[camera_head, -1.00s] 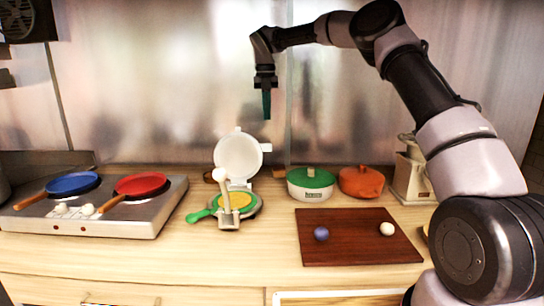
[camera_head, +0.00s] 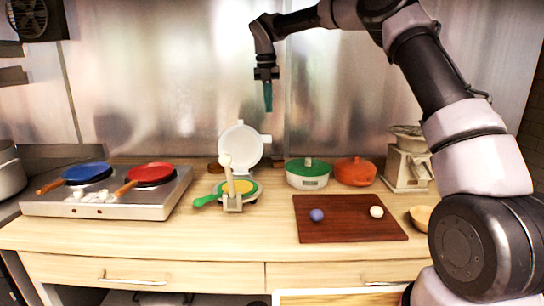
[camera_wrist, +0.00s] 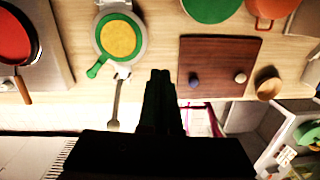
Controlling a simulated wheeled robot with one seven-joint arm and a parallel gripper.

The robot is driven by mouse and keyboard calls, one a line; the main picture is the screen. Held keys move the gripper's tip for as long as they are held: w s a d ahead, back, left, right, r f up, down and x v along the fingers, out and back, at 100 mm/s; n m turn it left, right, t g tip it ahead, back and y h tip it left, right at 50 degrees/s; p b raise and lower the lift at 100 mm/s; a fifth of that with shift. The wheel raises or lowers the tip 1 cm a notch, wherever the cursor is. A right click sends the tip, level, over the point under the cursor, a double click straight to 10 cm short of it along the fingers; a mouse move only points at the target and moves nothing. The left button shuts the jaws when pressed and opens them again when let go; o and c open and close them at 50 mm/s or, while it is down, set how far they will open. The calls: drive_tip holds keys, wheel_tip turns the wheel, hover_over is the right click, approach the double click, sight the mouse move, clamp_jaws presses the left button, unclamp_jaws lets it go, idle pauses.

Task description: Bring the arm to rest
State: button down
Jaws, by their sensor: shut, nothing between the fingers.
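My gripper (camera_head: 268,97) hangs in the air in the head view, fingers pointing down, above the rear of the counter and clear of everything. Its fingers are shut and empty. In the wrist view my gripper (camera_wrist: 160,75) is a dark shape with its fingers together. My arm reaches from the right side of the head view up across the top to the gripper. The wooden counter (camera_head: 90,234) lies below.
A hob (camera_head: 130,205) with blue and red pans stands left. An open waffle maker (camera_head: 238,150) is centred. A green-lidded pot (camera_head: 307,175), orange pot (camera_head: 354,172) and grinder (camera_head: 407,165) stand behind a dark board (camera_head: 345,228) with two balls. A bowl (camera_head: 420,216) sits right.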

drive_tip(key=s+d+r+m+t, duration=0.1)
drive_tip(key=s+d+r+m, duration=0.5)
drive_tip(key=s+m, duration=0.4)
drive_tip(key=s+d+r+m+t, duration=0.2)
drive_tip(key=s+d+r+m, duration=0.2)
drive_tip(key=s+d+m, duration=0.5)
drive_tip(key=s+d+f+m+t+y, duration=0.1)
drive_tip(key=s+d+m, duration=0.4)
drive_tip(key=s+m, duration=0.3)
drive_tip(key=s+d+f+m+t+y, duration=0.1)
drive_tip(key=s+d+f+m+t, duration=0.1)
drive_tip(key=s+d+m, duration=0.4)
drive_tip(key=s+m, duration=0.3)
drive_tip(key=m, duration=0.3)
drive_tip(key=shift+f+t+y, duration=0.3)
drive_tip(key=shift+s+a, duration=0.1)
drive_tip(key=shift+a, duration=0.05)
